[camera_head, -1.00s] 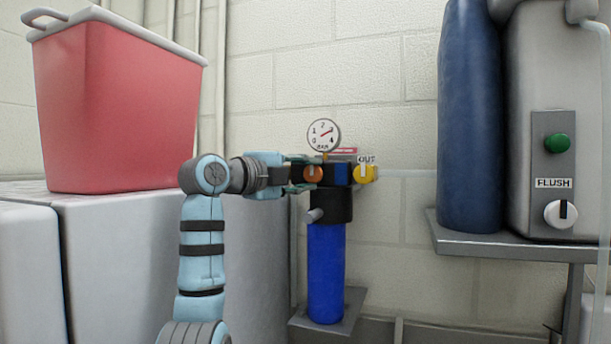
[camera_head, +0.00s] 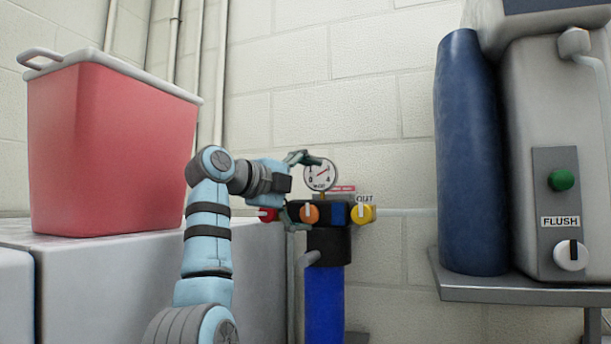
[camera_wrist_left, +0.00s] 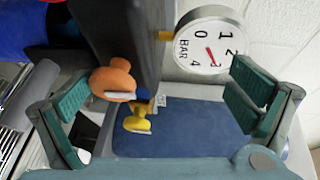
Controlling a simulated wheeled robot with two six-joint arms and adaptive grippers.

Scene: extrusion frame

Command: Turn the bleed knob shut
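A row of knobs sits on the filter head (camera_head: 330,240): a red knob (camera_head: 268,214), an orange knob (camera_head: 311,213) and a yellow knob (camera_head: 364,213) beside an OUT label. I cannot read which is the bleed knob. The orange knob (camera_wrist_left: 112,82) and yellow knob (camera_wrist_left: 138,121) also show in the wrist view, each with a white pointer. A round pressure gauge (camera_head: 321,175) stands above them. My left gripper (camera_head: 303,158) is above the orange knob, near the gauge. Its fingers are wide apart and empty in the wrist view (camera_wrist_left: 162,78). My right gripper is not in view.
The blue filter bowl (camera_head: 324,305) hangs below the head, with a grey spout (camera_head: 308,259) at its side. A red bin (camera_head: 110,150) stands left on white units. A blue cylinder (camera_head: 470,155) and a FLUSH machine (camera_head: 525,150) stand on a shelf (camera_head: 510,290) at right.

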